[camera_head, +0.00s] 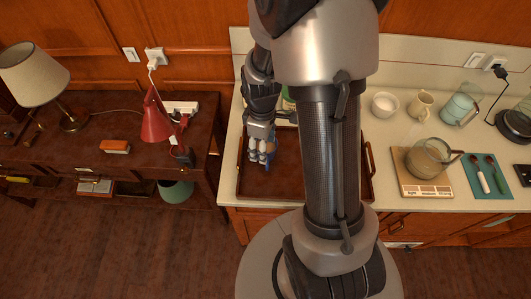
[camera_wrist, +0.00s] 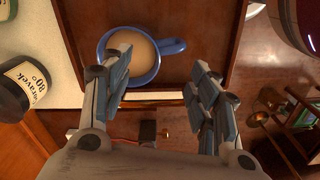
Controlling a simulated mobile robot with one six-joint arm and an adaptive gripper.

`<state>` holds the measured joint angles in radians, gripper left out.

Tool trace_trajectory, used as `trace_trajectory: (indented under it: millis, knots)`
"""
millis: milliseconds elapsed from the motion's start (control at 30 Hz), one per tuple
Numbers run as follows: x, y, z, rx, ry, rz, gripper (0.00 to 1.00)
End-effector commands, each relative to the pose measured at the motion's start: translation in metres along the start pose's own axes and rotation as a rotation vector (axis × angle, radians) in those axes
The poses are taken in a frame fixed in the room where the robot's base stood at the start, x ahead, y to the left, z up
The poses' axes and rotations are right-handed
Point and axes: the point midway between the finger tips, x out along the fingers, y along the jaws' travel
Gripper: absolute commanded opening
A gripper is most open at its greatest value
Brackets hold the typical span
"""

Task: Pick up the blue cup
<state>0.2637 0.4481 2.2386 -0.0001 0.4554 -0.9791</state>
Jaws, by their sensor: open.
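The blue cup (camera_wrist: 157,73) holds a light brown drink and sits upright on the brown tray (camera_wrist: 215,25) in the wrist view. Its handle points right. Nothing is held, and I cannot tell whether the left finger touches the cup. In the head view my gripper (camera_head: 263,155) is low over the left part of the tray (camera_head: 252,188), and the cup is mostly hidden behind it.
A dark labelled jar (camera_wrist: 22,85) stands left of the cup. Right along the counter are a white bowl (camera_head: 385,104), a cream mug (camera_head: 421,106) and a glass pot (camera_head: 428,160) on a scale. A red lamp (camera_head: 156,122) stands on the dark desk at left.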

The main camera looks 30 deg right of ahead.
Motion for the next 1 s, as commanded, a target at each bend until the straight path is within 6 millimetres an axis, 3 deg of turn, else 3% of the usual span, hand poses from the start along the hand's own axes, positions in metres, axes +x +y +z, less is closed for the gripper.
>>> trace_trajectory:
  millis: [433,700,1000]
  knots:
    - [0.052,-0.004,0.000,0.000,0.000,-0.002,0.55]
    - [0.053,-0.003,0.000,0.000,0.001,0.000,0.55]
    - [0.053,-0.003,0.000,0.000,0.001,0.000,0.35]
